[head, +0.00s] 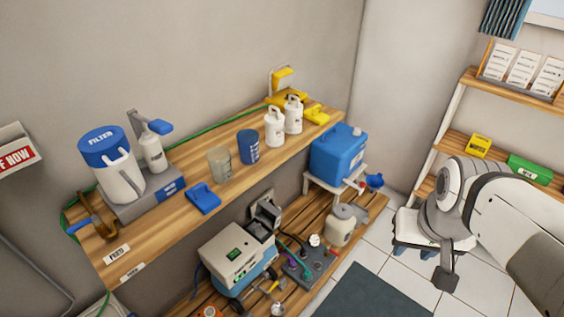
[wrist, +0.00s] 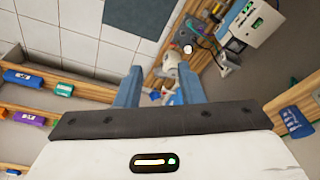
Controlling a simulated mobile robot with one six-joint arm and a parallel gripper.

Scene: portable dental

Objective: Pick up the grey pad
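My gripper (wrist: 160,82) is open in the wrist view, its two blue-grey fingers apart with nothing held between them. In the head view my arm is at the right, its end over the tiled floor and apart from the bench. I cannot tell for certain which thing is the grey pad. A grey box-like unit with knobs (head: 303,268) lies on the lower shelf, right of the white-and-blue machine. A flat grey base (head: 122,211) under the filter canister and a dark grey floor mat (head: 365,296) also show.
The wooden upper shelf (head: 228,198) carries the filter canister (head: 118,178), cups, white bottles and a blue tray. A blue box (head: 338,153) stands on a small white stand at its right end. A shelf unit (head: 500,148) with yellow and green boxes is at the right. Tiled floor lies between.

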